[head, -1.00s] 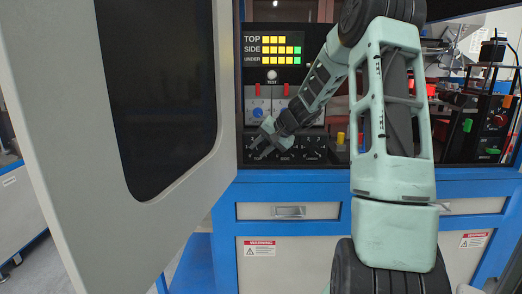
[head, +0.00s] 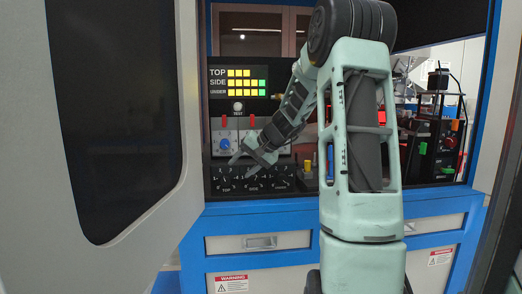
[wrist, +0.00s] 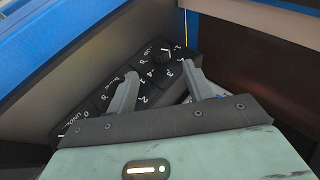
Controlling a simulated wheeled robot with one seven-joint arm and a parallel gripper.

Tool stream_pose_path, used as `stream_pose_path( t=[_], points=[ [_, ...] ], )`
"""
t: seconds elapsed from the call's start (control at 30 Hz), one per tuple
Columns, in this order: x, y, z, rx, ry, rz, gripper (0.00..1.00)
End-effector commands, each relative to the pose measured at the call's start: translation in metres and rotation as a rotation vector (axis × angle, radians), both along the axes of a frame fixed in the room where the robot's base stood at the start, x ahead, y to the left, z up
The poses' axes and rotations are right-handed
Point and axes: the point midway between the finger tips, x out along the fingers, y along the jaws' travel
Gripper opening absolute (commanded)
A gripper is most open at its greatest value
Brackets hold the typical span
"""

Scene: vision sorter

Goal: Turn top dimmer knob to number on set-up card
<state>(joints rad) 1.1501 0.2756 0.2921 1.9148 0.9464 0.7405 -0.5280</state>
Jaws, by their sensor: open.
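The dimmer box is a black panel with a row of knobs and numbers, low in the cabinet. Its top dimmer knob (head: 228,180) is at the left end of the row in the head view. In the wrist view, a dark knob (wrist: 168,58) with a white mark and numbers around it sits near the panel's upper end. My gripper (head: 245,160) is above and in front of the panel. Its fingers (wrist: 160,78) are apart and empty, and part of the panel shows between them. I cannot make out a set-up card or its number.
A lamp display (head: 240,80) has TOP, SIDE and UNDER rows, with a test button (head: 238,106) below. A grey unit with a blue knob (head: 225,145) stands behind the dimmers. The open cabinet door (head: 180,215) fills the left. Small coloured items stand at right.

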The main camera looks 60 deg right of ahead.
Motion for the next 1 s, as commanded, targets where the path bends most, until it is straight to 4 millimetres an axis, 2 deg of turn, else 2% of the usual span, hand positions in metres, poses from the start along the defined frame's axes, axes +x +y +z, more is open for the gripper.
stream_pose_path(
  t=[0.2,0.4,0.6,1.0],
  points=[
    [-0.036,-0.006,0.036,-0.003,-0.001,-0.002,0.52],
    [-0.059,-0.009,0.059,-0.002,0.000,-0.002,0.52],
    [-0.069,-0.010,0.067,0.000,0.001,0.000,0.52],
    [-0.068,-0.009,0.067,-0.007,0.004,0.003,0.52]
  ],
)
